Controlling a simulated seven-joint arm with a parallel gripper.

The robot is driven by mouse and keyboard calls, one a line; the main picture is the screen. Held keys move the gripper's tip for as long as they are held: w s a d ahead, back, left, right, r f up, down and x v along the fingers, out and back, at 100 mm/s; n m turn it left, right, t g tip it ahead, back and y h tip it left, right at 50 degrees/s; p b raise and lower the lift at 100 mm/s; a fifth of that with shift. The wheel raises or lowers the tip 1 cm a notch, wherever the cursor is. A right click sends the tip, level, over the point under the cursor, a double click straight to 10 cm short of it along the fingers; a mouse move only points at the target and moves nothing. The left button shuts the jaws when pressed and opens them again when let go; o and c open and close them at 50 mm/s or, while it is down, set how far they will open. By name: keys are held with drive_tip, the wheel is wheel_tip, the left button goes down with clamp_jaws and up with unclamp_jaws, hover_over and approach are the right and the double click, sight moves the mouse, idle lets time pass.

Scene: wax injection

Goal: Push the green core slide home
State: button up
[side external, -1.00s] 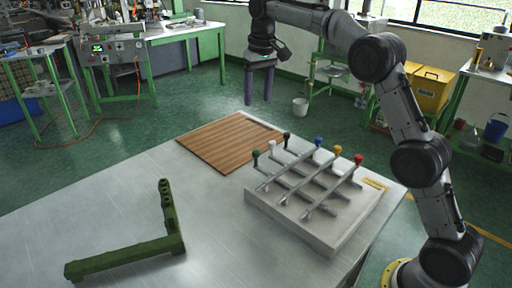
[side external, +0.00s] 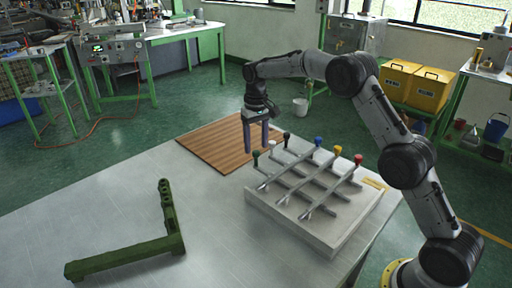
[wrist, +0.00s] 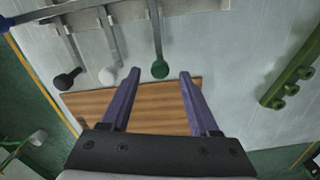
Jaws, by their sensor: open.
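The green core slide is a grey bar with a dark green knob (side external: 256,154), at the left of the mould block (side external: 310,235). In the wrist view the green knob (wrist: 159,69) shows between my fingertips. My gripper (side external: 255,149) is open and empty, with two purple fingers pointing down just behind the green knob; it also shows in the wrist view (wrist: 159,73). I cannot tell whether the fingers touch the knob. The white knob (side external: 272,142) and black knob (side external: 286,134) are close to the right finger.
Blue (side external: 318,141), yellow (side external: 337,149) and red (side external: 358,159) knobs stand along the block's far right side. A wooden board (side external: 210,147) lies behind the block. A green L-shaped bracket (side external: 130,256) lies at the front left. The metal table between bracket and block is clear.

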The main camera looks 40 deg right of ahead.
drive_tip(key=shift+f, duration=0.9)
clamp_jaws()
drive_tip(key=shift+r, duration=0.1)
idle(0.8)
